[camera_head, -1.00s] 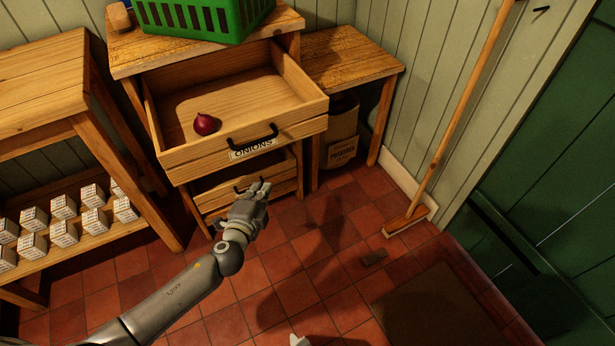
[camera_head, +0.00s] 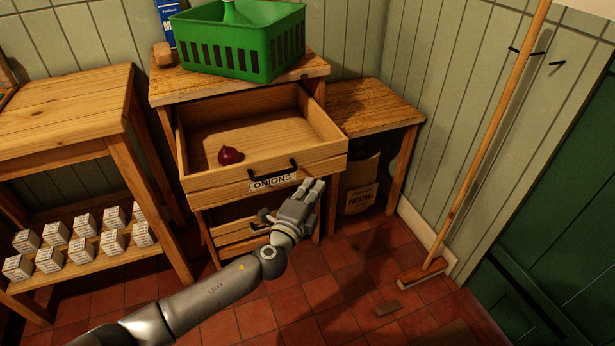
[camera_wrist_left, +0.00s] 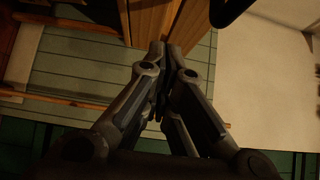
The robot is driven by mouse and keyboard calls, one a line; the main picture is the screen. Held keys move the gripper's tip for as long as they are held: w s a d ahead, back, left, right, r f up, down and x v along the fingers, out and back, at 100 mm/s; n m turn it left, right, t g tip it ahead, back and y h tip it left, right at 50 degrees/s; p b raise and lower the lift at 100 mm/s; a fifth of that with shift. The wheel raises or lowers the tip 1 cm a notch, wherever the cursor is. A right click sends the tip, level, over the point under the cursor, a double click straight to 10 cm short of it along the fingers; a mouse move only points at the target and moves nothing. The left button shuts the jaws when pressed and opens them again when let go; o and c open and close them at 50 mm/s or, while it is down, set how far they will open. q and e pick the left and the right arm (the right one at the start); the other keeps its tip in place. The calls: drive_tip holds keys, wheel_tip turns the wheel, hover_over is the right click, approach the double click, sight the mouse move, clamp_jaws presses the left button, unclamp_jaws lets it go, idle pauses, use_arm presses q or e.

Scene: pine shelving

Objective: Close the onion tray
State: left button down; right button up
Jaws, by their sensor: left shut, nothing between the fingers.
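The onion tray (camera_head: 225,184) is a wooden drawer pulled out of the pine unit, with a black handle and a label reading ONIONS. One red onion (camera_head: 229,155) lies inside it. My left gripper (camera_head: 317,187) is shut and empty, just in front of the tray's front at the right of the label. In the left wrist view the closed fingertips (camera_wrist_left: 165,50) are close to a wooden panel; I cannot tell whether they touch it. My right gripper is not in view.
A green crate (camera_head: 235,58) stands on the unit's top. Another drawer (camera_head: 235,232) sits below the onion tray. A low side table (camera_head: 365,108) and a potato sack (camera_head: 360,190) stand right. A broom (camera_head: 490,130) leans on the wall. Small white boxes (camera_head: 85,225) fill the left shelf.

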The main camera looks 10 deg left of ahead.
use_arm(q)
drive_tip(key=w, duration=0.1)
drive_tip(key=w+a, duration=0.2)
drive_tip(key=w, duration=0.1)
drive_tip(key=shift+w+a, duration=0.1)
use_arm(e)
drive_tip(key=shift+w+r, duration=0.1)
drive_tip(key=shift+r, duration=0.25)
